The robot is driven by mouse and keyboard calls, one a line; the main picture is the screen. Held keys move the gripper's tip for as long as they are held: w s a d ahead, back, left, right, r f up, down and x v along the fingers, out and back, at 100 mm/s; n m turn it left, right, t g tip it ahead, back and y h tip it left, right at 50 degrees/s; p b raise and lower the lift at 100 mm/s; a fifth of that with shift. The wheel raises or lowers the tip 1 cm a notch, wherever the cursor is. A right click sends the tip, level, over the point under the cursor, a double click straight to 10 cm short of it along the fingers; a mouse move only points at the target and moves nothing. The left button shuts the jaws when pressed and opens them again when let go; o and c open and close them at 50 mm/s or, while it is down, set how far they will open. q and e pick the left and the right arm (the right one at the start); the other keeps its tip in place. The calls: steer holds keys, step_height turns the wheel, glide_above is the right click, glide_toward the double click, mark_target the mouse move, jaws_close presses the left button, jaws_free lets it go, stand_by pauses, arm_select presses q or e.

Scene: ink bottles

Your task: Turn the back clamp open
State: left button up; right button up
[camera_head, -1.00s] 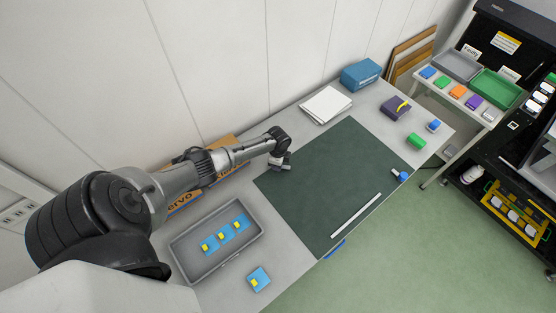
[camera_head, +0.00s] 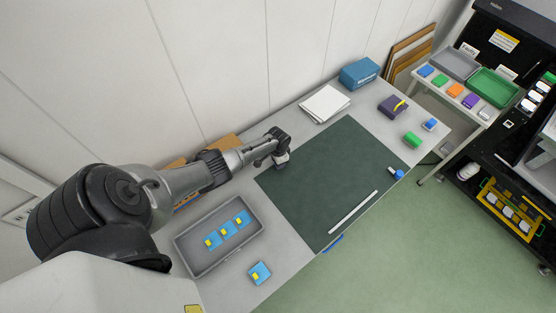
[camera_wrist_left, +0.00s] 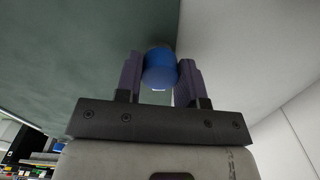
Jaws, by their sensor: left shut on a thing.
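My left gripper (camera_head: 281,161) is at the back left edge of the dark green mat (camera_head: 330,180). In the left wrist view its two purple fingers (camera_wrist_left: 160,80) are shut on a blue cylindrical clamp knob (camera_wrist_left: 159,70), one finger on each side. The knob sits by the boundary between the mat and the pale table top. In the head view my gripper hides this clamp, so its turn angle cannot be told. Another clamp with a blue knob (camera_head: 398,174) is at the mat's right edge. My right gripper is not in view.
A grey tray (camera_head: 190,262) with blue and yellow pieces is near my left arm, and a similar piece (camera_head: 260,273) lies beside it. A pale strip (camera_head: 352,212) lies on the mat. White sheets (camera_head: 325,104) and a blue box (camera_head: 359,73) are along the wall.

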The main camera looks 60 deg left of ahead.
arm_select(q)
steer(key=shift+n, duration=0.4)
steer(key=o, duration=0.9)
steer(key=shift+r, duration=0.35)
steer(key=shift+r+p, duration=1.5)
steer(key=shift+r, duration=5.05)
